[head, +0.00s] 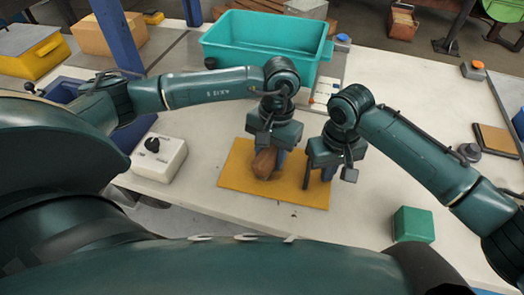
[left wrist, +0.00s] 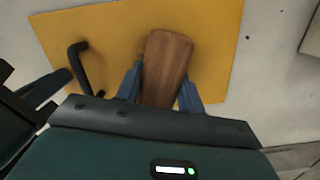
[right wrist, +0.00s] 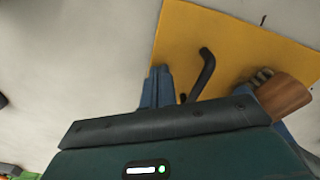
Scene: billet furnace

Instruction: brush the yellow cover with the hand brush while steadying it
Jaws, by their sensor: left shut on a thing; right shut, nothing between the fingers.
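The yellow cover (head: 235,178) is a flat plate lying on the table. A bent black handle stands on it, clear in the left wrist view (left wrist: 77,62) and right wrist view (right wrist: 207,72). My left gripper (left wrist: 160,90) is shut on the hand brush, whose brown wooden block (head: 264,161) is over the cover's left half; bristle contact is hard to tell. The brush also shows in the right wrist view (right wrist: 283,96). My right gripper (head: 328,175) is shut and empty by the cover's right part. Its fingertips (right wrist: 158,82) are beside the handle, apart from it.
A teal bin (head: 265,40) stands behind the cover. A white box with a black knob (head: 160,157) is to the left. A green block (head: 413,224) is at the front right. A brown-topped pad (head: 496,140) lies far right. The table right of the cover is mostly clear.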

